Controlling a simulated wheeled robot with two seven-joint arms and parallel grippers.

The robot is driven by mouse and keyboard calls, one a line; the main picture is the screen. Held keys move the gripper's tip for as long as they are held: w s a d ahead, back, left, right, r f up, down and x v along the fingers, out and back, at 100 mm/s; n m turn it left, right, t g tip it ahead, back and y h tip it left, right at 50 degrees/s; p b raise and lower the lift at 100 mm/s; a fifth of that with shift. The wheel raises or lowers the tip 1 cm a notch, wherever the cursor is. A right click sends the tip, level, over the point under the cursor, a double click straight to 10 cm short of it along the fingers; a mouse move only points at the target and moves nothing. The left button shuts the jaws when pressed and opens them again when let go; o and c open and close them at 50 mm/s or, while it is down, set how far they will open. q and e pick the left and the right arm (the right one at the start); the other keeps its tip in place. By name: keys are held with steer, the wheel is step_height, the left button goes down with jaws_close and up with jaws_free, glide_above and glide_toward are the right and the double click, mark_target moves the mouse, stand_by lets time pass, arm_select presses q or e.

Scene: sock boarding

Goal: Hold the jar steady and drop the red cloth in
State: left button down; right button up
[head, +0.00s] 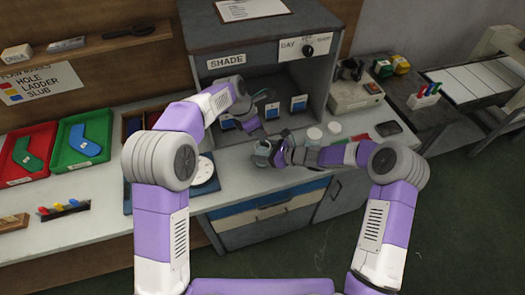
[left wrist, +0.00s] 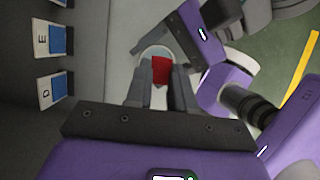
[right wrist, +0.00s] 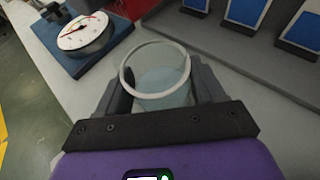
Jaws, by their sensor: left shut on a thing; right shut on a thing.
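A clear glass jar (right wrist: 156,78) with a pale rim stands between the fingers of my right gripper (right wrist: 160,90), which is shut on it. The jar looks empty inside. In the head view the jar (head: 263,152) is at the bench front, before the shade booth. My left gripper (left wrist: 160,82) is shut on a small red cloth (left wrist: 161,70). In the left wrist view the cloth lines up with the jar's rim (left wrist: 154,51) beyond it; the height between them is hard to tell. The cloth is hidden in the head view.
The grey shade booth (head: 228,62) with blue cards (head: 299,104) stands behind the jar. A round dial scale (right wrist: 85,31) is beside it. Pale round lids (head: 314,133) and a dark flat item (head: 388,128) lie to the right. Red (head: 27,127) and green (head: 64,168) trays are at left.

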arm_select(q)
steer(key=shift+f, duration=1.35)
steer(key=c, duration=0.9)
jaws_free()
steer(key=shift+r, duration=0.1)
steer(key=v, duration=1.2)
arm_select(e)
steer(key=o, duration=1.2)
steer(key=shift+o, duration=0.2)
